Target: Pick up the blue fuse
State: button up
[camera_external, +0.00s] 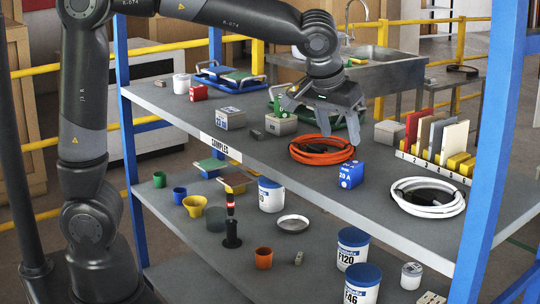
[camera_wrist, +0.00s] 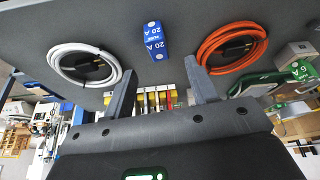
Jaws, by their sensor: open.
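The blue fuse (camera_external: 351,174), a small block marked 20 A, stands on the upper shelf near its front edge, between the orange and white cable coils. It also shows in the wrist view (camera_wrist: 155,41), beyond and roughly between my fingertips. My gripper (camera_external: 325,118) is open and empty above the shelf, over the back of the orange coil, up and to the left of the fuse in the external view. Its two fingers (camera_wrist: 159,72) are spread apart in the wrist view. Nothing touches the fuse.
The orange cable coil (camera_external: 320,150) and white cable coil (camera_external: 428,197) lie on either side of the fuse. A numbered rack (camera_external: 433,171) with coloured plates stands behind it. Grey boxes and a red fuse (camera_external: 198,92) sit further left. A blue post (camera_external: 490,150) rises at right.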

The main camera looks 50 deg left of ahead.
aim_at(352, 164)
jog(key=f, duration=0.1)
jog(key=w+f, duration=0.1)
jog(key=f, duration=0.1)
jog(key=w+d+f, duration=0.1)
jog(key=f, duration=0.1)
jog(key=shift+w+f, duration=0.1)
jog(key=shift+w, duration=0.15)
jog(key=shift+w+a+x, duration=0.1)
jog(key=shift+a+x, duration=0.15)
jog(key=shift+x, duration=1.1)
jog(key=shift+w+a+x, duration=0.15)
jog(key=shift+a+x, duration=0.05)
jog(key=shift+x, duration=1.2)
jog(key=c, duration=1.1)
